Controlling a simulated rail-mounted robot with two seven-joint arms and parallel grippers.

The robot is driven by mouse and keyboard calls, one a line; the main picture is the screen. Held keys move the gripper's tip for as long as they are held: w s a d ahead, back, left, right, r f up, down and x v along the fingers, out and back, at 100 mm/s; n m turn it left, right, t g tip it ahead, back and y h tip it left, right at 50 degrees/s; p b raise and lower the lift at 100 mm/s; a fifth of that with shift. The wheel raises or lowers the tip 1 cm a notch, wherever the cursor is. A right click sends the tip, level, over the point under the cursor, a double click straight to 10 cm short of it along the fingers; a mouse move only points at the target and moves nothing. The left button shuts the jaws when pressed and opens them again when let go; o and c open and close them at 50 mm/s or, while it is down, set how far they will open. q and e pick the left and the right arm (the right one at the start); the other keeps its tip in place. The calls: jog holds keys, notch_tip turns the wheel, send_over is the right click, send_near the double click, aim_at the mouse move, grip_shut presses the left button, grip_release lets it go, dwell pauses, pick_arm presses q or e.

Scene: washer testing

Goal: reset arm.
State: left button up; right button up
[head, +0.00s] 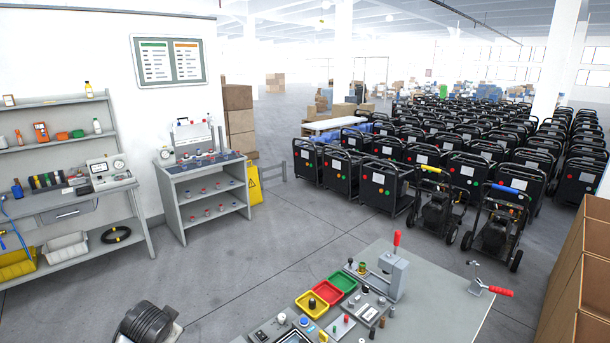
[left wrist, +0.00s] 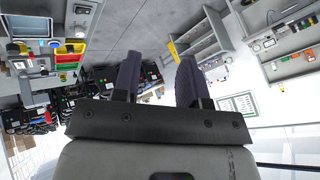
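My left gripper (left wrist: 159,66) shows in the left wrist view, with two dark ribbed fingers standing apart and a clear gap between them. Nothing is held between the fingers. The room appears upside down behind it, so the gripper is in free space away from the benches. Neither gripper shows in the head view. My right gripper is in no view.
A grey workbench (head: 437,308) at the bottom holds red, yellow and green trays (head: 327,292), a red-handled press (head: 392,270) and small parts. Shelving (head: 60,205) and a grey cart (head: 185,200) stand left. Black machines (head: 385,187) fill the back right. Cardboard boxes (head: 580,285) edge the right.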

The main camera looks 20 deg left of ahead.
pick_arm(q)
jog(key=s+d+f+m+t+h, duration=0.1)
jog(key=s+d+t, duration=0.1)
jog(key=s+d, duration=0.55)
jog(key=s+d+f+m+t+h, duration=0.1)
jog(key=s+d, duration=0.4)
jog(key=d, duration=0.6)
jog(key=s+d+f+g+h, duration=0.1)
jog(key=s+d+f+g, duration=0.15)
jog(key=s+f, duration=0.4)
jog(key=s+d+f+n+g+h, duration=0.1)
jog(key=s+d+f, duration=0.2)
jog(key=s, duration=0.6)
jog(key=s+d+f+g+h, duration=0.1)
jog(key=s+d+f+g, duration=0.1)
jog(key=s+f, duration=0.45)
notch_tip(320, 180, up, 21)
jog(key=p, duration=1.8)
jog(key=shift+s+p, duration=0.3)
jog(key=shift+p, duration=0.05)
